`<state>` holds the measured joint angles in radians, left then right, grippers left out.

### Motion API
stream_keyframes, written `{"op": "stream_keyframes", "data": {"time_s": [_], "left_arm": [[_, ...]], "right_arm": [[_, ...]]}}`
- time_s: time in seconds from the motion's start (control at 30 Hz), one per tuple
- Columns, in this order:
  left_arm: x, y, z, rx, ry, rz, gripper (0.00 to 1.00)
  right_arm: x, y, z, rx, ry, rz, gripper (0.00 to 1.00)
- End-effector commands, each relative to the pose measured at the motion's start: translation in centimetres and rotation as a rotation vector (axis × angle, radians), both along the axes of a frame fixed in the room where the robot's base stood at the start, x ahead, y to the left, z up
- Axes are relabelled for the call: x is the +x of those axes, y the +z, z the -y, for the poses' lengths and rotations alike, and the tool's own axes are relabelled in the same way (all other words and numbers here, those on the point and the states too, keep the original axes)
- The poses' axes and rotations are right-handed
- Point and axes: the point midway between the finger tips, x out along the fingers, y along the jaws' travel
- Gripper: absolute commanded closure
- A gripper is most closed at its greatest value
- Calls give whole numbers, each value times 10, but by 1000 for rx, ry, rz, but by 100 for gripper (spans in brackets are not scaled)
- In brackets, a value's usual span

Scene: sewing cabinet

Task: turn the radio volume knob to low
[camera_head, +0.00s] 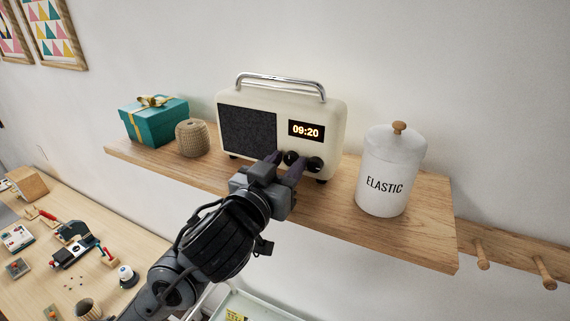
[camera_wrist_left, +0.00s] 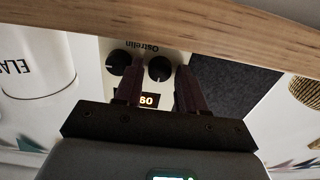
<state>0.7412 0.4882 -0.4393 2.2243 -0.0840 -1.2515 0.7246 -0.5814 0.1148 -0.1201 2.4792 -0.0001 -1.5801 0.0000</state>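The cream radio (camera_head: 335,125) stands on a wooden shelf, with a dark speaker panel and a lit display reading 09:20. Two black knobs sit below the display: a left knob (camera_head: 290,158) and a right knob (camera_head: 316,164). I cannot read which is the volume knob. My left gripper (camera_head: 284,164) is in front of the radio's lower front, its fingers apart on either side of the left knob. The wrist view, upside down, shows that left knob (camera_wrist_left: 160,68) between the finger lines and the right knob (camera_wrist_left: 118,62) outside. Contact cannot be told. My right gripper is not in view.
A white ELASTIC jar (camera_head: 385,180) stands right of the radio. A twine spool (camera_head: 192,138) and a teal gift box (camera_head: 155,122) stand left. The wooden shelf (camera_head: 410,235) has bare room at its front right. A cluttered table (camera_head: 140,245) lies below left.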

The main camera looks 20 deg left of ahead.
Motion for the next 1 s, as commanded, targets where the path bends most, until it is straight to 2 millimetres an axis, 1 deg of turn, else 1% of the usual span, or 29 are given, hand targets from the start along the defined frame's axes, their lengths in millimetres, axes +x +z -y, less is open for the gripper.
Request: {"op": "stream_keyframes", "data": {"time_s": [0.23, 0.4, 0.5, 0.77, 1.0], "left_arm": [[0, 0, 0, 0, 0, 0, 60], [0, 0, 0, 1, 0, 0, 86], [0, 0, 0, 1, 0, 0, 100], [0, 0, 0, 23, 0, 2, 100], [0, 0, 0, 130, 1, 9, 100]], "right_arm": [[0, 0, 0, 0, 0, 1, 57], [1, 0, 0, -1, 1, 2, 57], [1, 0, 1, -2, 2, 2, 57], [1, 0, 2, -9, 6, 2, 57], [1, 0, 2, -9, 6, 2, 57]]}}
